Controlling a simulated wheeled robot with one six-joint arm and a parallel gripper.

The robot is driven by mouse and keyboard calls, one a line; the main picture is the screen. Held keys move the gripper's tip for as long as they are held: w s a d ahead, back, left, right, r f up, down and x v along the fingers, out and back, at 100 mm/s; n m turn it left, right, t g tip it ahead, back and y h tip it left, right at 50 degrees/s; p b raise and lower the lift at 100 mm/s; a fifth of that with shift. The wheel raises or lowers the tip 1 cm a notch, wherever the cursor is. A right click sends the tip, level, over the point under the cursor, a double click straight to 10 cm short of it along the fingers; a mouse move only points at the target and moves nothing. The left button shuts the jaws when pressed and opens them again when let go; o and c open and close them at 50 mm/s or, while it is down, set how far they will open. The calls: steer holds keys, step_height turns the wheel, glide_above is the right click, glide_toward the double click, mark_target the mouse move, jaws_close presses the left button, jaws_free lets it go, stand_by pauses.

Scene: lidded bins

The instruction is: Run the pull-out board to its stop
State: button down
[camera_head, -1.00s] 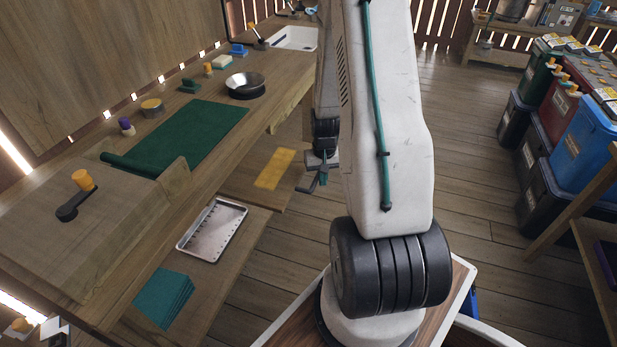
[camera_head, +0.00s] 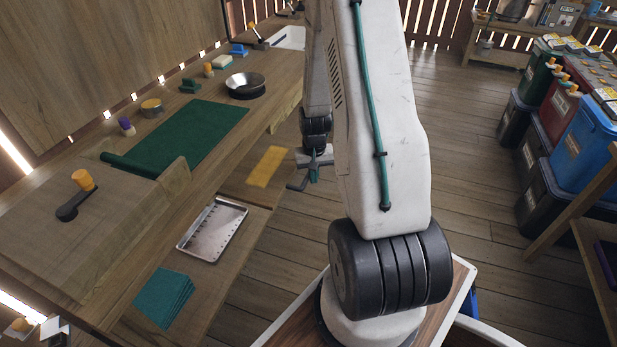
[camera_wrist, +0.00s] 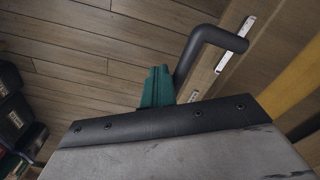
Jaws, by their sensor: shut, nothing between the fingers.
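The pull-out board (camera_head: 233,190) is a low wooden board with a yellow patch (camera_head: 265,167), sticking out from beneath the bench in the head view. Its yellow patch (camera_wrist: 296,82) also shows at the right of the wrist view. My gripper (camera_head: 314,174) is at the board's outer right side, with its teal fingers (camera_wrist: 158,88) shut and empty.
The bench (camera_head: 215,150) runs along the left, with a green mat (camera_head: 190,135) and a black bowl (camera_head: 245,85). A metal tray (camera_head: 213,230) lies on the lower shelf, near teal sheets (camera_head: 165,298). Lidded bins (camera_head: 580,150) stand at the right. The floor between is clear.

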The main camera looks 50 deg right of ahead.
mark_target(271, 166)
steer(key=shift+w+a, duration=0.8)
steer(key=shift+w, duration=1.15)
steer(key=shift+w+a, duration=0.8)
steer(key=shift+w, duration=1.15)
steer(key=shift+w+a, duration=0.8)
steer(key=shift+w, duration=1.15)
steer(key=shift+w+a, duration=0.15)
steer(key=shift+w, duration=0.15)
steer(key=shift+w+a, duration=0.3)
steer(key=shift+w, duration=0.4)
steer(key=shift+w+a, duration=0.25)
steer(key=shift+w, duration=0.45)
steer(key=shift+s, duration=0.15)
steer(key=shift+s+d, duration=0.3)
steer(key=shift+s, duration=0.25)
steer(key=shift+r, duration=3.5)
